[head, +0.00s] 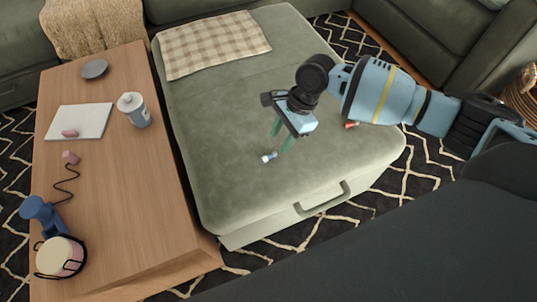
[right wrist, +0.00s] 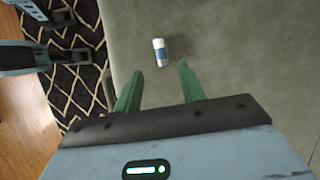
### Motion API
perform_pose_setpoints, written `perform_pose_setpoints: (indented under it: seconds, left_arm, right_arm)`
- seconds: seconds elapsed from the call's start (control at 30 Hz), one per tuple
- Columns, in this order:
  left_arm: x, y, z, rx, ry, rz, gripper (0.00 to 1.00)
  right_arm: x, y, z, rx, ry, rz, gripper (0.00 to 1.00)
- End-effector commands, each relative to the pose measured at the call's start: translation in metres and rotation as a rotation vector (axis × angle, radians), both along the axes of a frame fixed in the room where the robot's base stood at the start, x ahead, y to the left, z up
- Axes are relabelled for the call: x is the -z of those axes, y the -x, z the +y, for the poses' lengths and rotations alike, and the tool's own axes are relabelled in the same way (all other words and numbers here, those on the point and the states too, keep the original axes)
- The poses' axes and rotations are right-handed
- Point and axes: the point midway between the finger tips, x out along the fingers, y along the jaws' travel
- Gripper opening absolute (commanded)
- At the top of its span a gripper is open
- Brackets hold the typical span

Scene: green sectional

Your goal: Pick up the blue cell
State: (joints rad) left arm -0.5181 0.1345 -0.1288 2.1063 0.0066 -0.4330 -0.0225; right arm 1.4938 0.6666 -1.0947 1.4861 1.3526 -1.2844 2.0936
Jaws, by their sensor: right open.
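The blue cell (head: 268,157) is a small white and blue cylinder lying on the green ottoman (head: 230,195), near its front part. In the right wrist view the cell (right wrist: 160,52) lies just beyond the fingertips, roughly centred between them, touching neither. My right gripper (head: 281,137) is open and empty, its two green fingers pointing down above the ottoman beside the cell. It also shows in the right wrist view (right wrist: 159,72). My left gripper is not in view.
A small red object (head: 351,125) lies on the ottoman, partly under my right arm. A checked blanket (head: 213,44) covers the back. The ottoman around the cell is clear.

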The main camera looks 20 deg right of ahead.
Motion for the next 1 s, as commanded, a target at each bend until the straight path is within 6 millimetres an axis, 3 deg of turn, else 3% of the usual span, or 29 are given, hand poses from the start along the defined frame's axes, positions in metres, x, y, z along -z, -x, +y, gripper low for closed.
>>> perform_pose_setpoints:
  seconds: [0.27,0.6,0.9,1.0]
  left_arm:
    - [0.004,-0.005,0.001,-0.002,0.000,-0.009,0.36]
    - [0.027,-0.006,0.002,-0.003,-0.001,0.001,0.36]
    - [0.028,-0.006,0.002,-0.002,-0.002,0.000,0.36]
    - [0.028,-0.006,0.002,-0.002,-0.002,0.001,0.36]
  right_arm:
    - [0.013,0.000,0.005,-0.001,0.000,-0.001,0.40]
    - [0.054,0.003,0.022,-0.001,-0.001,0.000,0.40]
    - [0.056,0.003,0.024,0.000,-0.001,-0.003,0.40]
    - [0.056,0.003,0.024,0.000,-0.001,-0.002,0.30]
